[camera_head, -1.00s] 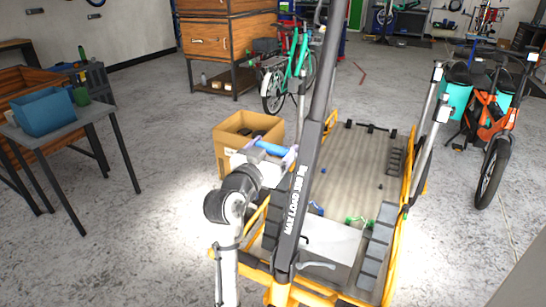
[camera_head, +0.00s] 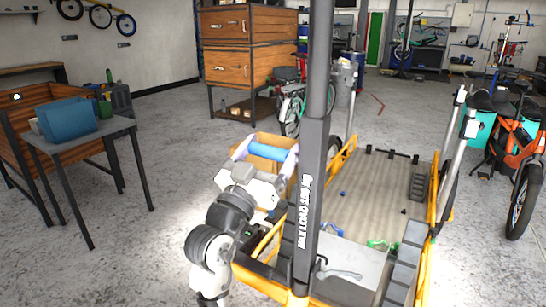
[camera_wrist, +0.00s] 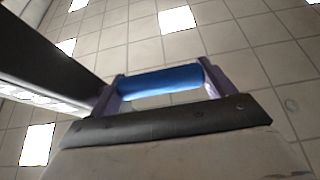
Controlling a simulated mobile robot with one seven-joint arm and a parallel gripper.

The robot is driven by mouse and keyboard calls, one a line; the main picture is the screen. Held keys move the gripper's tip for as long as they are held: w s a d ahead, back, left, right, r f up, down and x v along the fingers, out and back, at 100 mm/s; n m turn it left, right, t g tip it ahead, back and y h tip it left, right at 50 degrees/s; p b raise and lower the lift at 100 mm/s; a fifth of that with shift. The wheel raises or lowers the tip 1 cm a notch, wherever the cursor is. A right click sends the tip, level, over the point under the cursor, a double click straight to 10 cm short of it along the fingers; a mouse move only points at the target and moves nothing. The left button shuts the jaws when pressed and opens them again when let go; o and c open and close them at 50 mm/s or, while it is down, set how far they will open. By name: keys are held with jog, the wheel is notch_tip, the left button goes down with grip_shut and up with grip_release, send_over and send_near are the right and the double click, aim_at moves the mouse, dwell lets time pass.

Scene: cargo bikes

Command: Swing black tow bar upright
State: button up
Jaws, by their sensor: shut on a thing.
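The black tow bar (camera_head: 311,190) with white lettering rises from the front of the yellow cargo bike frame (camera_head: 262,283). It stands nearly upright in the head view, and its top runs out of the picture. My gripper (camera_head: 267,151) is left of the bar, its two lavender fingers shut on a blue cylindrical grip (camera_head: 265,149). The wrist view shows the blue grip (camera_wrist: 160,81) between the fingers, with the dark bar (camera_wrist: 50,55) running along the left. The right finger in the head view is close against the bar; whether the grip joins the bar is hidden.
The cargo bed (camera_head: 372,195) lies behind and right of the bar. A cardboard box (camera_head: 268,163) stands behind my gripper. A grey table (camera_head: 117,127) with a blue bin (camera_head: 67,121) is at left, an orange bike (camera_head: 522,165) at right. The floor between table and arm is clear.

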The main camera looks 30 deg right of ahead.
jog(key=o, duration=1.1)
jog(key=b+v, duration=0.7)
jog(key=v, duration=0.6)
jog(key=shift+s+a+f, duration=0.2)
jog(key=shift+a, duration=0.05)
